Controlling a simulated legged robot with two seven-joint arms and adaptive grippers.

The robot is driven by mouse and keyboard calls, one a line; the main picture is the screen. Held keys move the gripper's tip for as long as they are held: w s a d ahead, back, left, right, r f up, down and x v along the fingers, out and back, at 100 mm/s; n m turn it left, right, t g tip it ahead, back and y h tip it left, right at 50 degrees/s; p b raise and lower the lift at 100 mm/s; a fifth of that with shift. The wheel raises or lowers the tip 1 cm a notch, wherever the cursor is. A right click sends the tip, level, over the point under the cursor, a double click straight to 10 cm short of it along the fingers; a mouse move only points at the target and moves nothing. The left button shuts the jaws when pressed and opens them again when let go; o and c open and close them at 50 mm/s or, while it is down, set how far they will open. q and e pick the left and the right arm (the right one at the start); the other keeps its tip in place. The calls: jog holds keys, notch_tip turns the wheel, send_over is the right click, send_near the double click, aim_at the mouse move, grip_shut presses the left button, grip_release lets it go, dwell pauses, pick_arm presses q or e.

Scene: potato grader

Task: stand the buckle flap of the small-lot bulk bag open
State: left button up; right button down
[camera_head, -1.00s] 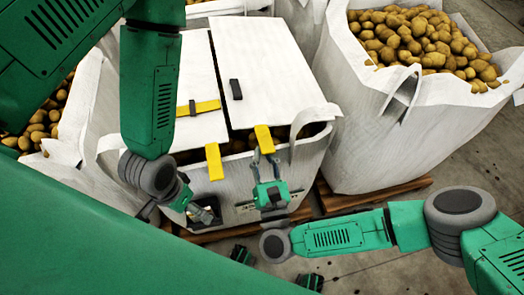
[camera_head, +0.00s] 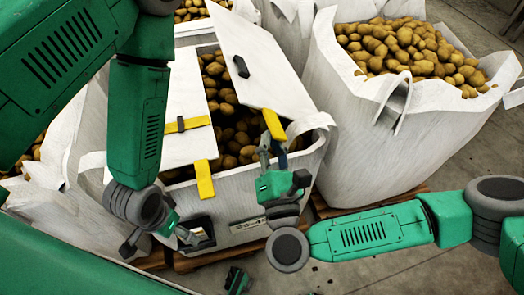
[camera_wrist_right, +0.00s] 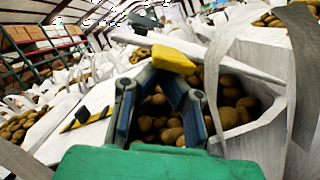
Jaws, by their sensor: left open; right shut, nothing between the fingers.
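The small-lot bulk bag (camera_head: 235,188) stands in the middle, white and full of potatoes, with two white flaps on top. The left flap (camera_head: 186,90) lies flat, with a yellow strap, a black buckle and a yellow front tab (camera_head: 204,180). The right flap (camera_head: 262,62) has a small black piece and is tilted up. Its yellow tab (camera_head: 273,124) is just above my right gripper (camera_head: 270,152), which is shut and empty. That tab also shows beyond the fingers in the right wrist view (camera_wrist_right: 173,60). My left gripper (camera_head: 188,238) is open, low at the bag's front.
A larger potato-filled bag (camera_head: 345,130) stands right of the small one on a pallet. More potato bags stand behind and at the left. A loop strap (camera_head: 306,124) stands at the bag's front right corner. Concrete floor (camera_head: 400,270) is clear at the lower right.

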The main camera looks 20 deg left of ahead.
jog(key=shift+w+d+r, duration=0.2)
jog(key=shift+d+r, duration=0.1)
jog(key=shift+r, duration=0.35)
jog(key=v, duration=1.2)
